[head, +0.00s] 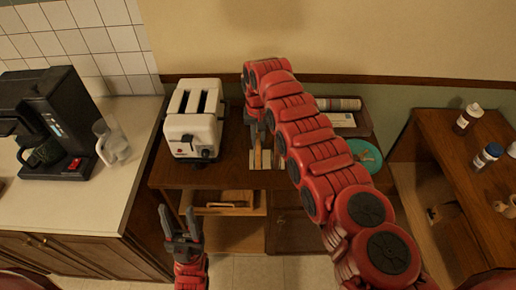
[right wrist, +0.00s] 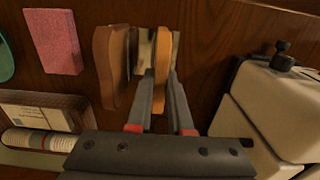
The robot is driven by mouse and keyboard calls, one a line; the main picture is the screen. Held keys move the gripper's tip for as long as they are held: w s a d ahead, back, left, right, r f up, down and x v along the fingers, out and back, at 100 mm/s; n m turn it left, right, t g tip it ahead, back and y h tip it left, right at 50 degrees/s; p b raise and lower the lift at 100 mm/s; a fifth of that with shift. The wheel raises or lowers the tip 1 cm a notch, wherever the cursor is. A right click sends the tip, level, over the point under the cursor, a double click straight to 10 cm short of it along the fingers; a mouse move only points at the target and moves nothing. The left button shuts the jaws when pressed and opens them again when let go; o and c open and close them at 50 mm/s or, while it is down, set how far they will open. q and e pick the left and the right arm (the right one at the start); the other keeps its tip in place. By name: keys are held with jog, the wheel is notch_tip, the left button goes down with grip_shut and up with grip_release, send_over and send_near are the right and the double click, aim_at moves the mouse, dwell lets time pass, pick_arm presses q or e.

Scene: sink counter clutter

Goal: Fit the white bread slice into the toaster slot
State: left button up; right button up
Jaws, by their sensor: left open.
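The white toaster (head: 193,128) with two dark slots on top stands on the brown cabinet, left of my right gripper. Part of it shows in the right wrist view (right wrist: 270,110). My right gripper (head: 262,136) points down at several upright bread slices (head: 257,160). In the right wrist view, my right gripper (right wrist: 163,76) has one finger on each side of a tan-edged slice (right wrist: 162,62). The fingers lie close to it, but I cannot tell if they grip it. A browner slice (right wrist: 108,65) stands to its left. My left gripper (head: 181,226) is open and empty, low in front of the cabinet.
A black coffee machine (head: 45,120) and a clear jug (head: 112,142) are on the left counter. A pink block (right wrist: 53,40) lies beyond the slices. A teal plate (head: 366,155) is right of my right arm. Bottles (head: 467,118) stand on the right-hand shelf.

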grip_shut()
jog(key=shift+r, duration=0.1)
dwell(1.2)
